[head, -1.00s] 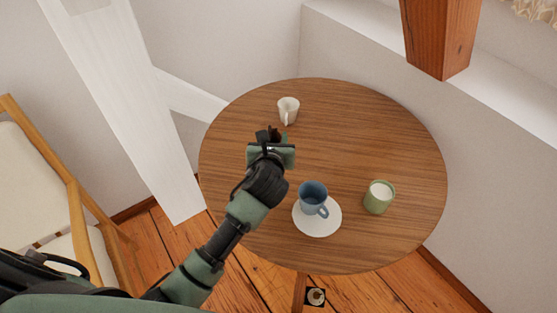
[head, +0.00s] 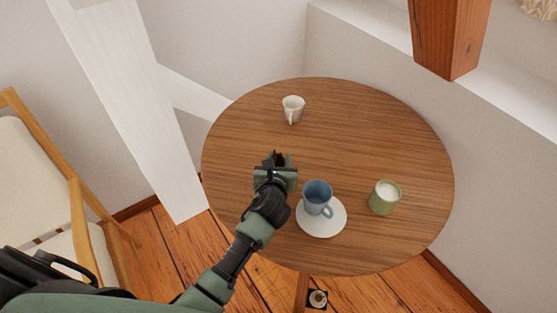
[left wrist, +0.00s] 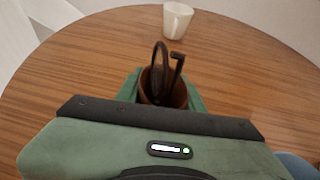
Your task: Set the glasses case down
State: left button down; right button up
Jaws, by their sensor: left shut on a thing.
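My left gripper (head: 277,161) is over the left-middle part of the round wooden table (head: 365,130). It hides most of what it holds in the head view, where only a dark tip shows past the fingers. In the left wrist view the green fingers are shut on a brown, open-topped glasses case (left wrist: 179,95). Dark glasses (left wrist: 160,65) stick up out of it. The case looks roughly upright. I cannot tell whether its bottom touches the table. My right gripper is not in view.
A white cup (head: 293,109) stands farther back on the table. A blue mug (head: 317,196) on a white saucer (head: 322,228) is close to the right of my left gripper. A green cup (head: 385,197) stands farther right. The table's middle and back right are clear.

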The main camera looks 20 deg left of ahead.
pick_arm(q)
jog(key=shift+f, duration=0.15)
jog(key=c, duration=0.9)
grip_release()
jog(key=shift+r, duration=0.25)
jog(key=v, duration=1.2)
jog(key=shift+p, duration=0.35)
jog(key=shift+s+f, duration=0.1)
jog(key=shift+f, duration=0.05)
